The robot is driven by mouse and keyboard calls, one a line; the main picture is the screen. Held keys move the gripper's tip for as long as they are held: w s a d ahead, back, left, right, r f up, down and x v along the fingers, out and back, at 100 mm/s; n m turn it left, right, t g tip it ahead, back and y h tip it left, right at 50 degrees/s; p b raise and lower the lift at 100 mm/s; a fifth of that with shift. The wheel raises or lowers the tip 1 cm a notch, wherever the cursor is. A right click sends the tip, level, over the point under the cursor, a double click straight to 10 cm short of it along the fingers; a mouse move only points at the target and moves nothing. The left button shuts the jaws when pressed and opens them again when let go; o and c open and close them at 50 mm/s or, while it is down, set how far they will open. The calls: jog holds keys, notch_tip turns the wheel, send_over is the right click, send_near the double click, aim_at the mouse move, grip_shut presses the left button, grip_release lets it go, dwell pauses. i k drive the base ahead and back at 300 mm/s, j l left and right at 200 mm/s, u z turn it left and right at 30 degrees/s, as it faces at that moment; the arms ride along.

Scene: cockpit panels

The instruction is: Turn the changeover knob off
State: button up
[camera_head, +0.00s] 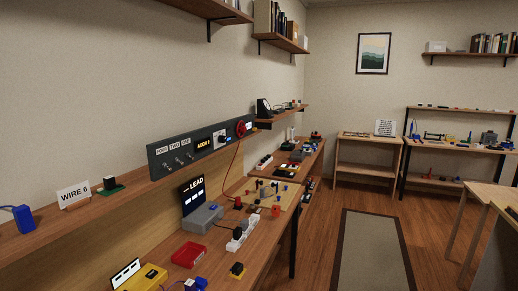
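A dark grey control panel (203,146) stands on a shelf along the left wall. Several toggle switches sit at its left under labels reading FOUR, TWO, ONE. A small display (203,143) reads ADDR 6. To its right is a small dark knob on a white plate (222,137), and near the right end a round red knob (241,128). I cannot tell which one is the changeover knob; their positions are too small to read. My gripper is not in view.
The bench below holds a grey box (203,218) with a LEAD display, a red tray (189,254), a yellow device (141,278) and a white power strip (240,234). A WIRE 6 sign (73,195) stands on the shelf. Floor around the rug (372,250) is clear.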

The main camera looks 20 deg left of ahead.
aim_at(221, 138)
jog(key=i, duration=1.75)
jog(key=i+u, duration=0.25)
jog(key=i, duration=0.15)
jog(key=i+l+u, duration=0.2)
jog(key=i, duration=0.15)
jog(key=i+l+u, duration=0.25)
jog(key=i, duration=0.15)
jog(key=j, duration=0.1)
